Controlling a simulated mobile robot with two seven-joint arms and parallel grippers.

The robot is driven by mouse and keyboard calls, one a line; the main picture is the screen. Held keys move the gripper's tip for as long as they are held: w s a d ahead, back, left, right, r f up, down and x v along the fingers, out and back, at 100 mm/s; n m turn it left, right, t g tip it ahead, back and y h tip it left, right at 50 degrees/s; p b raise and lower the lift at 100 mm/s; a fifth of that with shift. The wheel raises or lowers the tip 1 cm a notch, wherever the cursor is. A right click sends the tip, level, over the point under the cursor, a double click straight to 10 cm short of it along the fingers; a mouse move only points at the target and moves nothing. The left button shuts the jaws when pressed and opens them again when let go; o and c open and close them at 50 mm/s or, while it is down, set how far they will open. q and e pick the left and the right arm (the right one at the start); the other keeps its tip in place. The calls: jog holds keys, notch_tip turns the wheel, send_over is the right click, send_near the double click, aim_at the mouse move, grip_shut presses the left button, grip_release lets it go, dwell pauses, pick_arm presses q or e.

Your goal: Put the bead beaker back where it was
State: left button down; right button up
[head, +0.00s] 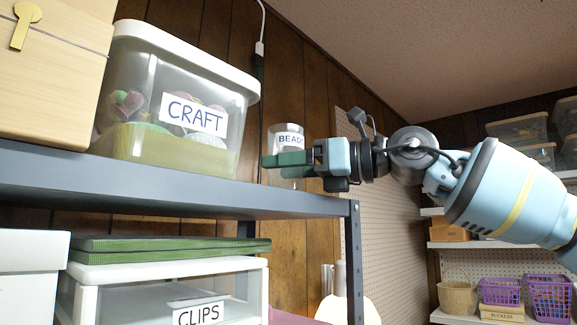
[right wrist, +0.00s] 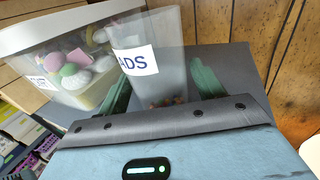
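The bead beaker (head: 288,131) is a clear cup with a white BEADS label, at the right end of the grey shelf (head: 180,189). My right gripper (head: 286,160) reaches in from the right, its green fingers across the beaker below the label. In the right wrist view the beaker (right wrist: 158,84) stands upright between the two fingers (right wrist: 160,85), with small beads in its bottom. My left gripper is not in view.
The clear CRAFT bin (head: 172,155) with a white lid stands left of the beaker, a wooden box (head: 55,75) further left. Below are a green mat (head: 165,245) and a CLIPS drawer (head: 170,295). The shelf's post (head: 355,260) is under its right end.

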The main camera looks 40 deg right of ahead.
jog(key=shift+o, duration=0.4)
jog(key=shift+r, duration=0.25)
jog(key=v, duration=1.2)
